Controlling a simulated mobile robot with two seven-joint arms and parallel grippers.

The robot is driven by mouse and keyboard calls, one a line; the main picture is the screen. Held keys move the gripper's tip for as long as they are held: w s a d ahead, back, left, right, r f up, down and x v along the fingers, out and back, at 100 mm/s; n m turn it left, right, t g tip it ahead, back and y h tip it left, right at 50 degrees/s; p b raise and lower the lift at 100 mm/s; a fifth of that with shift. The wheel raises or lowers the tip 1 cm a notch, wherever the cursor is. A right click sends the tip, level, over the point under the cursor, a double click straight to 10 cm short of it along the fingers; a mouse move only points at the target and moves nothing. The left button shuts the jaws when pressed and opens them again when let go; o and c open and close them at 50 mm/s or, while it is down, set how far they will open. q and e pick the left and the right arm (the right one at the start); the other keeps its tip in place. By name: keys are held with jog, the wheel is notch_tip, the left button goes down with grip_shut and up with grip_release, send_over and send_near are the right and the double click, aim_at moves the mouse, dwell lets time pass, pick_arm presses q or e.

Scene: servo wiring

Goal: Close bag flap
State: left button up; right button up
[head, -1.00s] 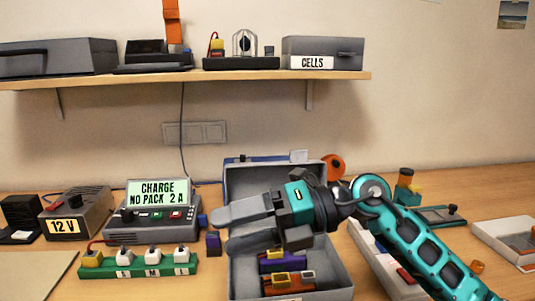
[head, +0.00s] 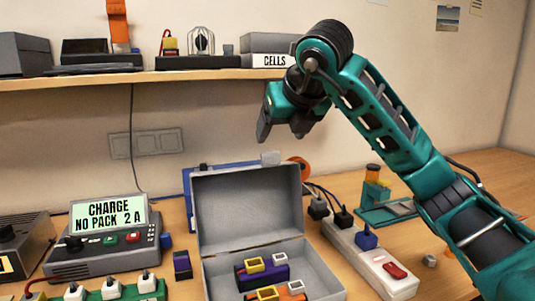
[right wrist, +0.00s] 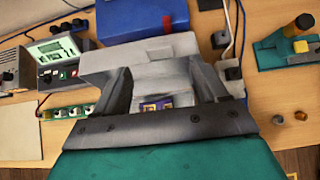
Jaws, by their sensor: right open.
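The bag is a grey box (head: 328,280) on the table in the head view. Its flap (head: 247,208) stands up open at the back. Inside lie a purple pack (head: 265,277) and an orange pack (head: 290,294), with yellow and white connectors. My right gripper (head: 282,132) is open and empty, pointing down above the flap's top edge, apart from it in the picture. In the right wrist view its fingers (right wrist: 160,72) frame the grey flap (right wrist: 130,58), and the packs (right wrist: 155,104) show between them. My left gripper is not in view.
A charger (head: 105,247) and a green strip (head: 140,289) stand left of the bag. A white power strip (head: 365,262) with plugs lies close to its right. A shelf (head: 190,75) with a CELLS box (head: 268,60) hangs behind, near my right gripper.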

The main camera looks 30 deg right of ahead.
jog(key=x, duration=0.9)
jog(key=shift+w+f, duration=0.1)
jog(key=shift+f, duration=0.05)
jog(key=shift+a, duration=0.1)
jog(key=shift+c, duration=0.3)
grip_shut()
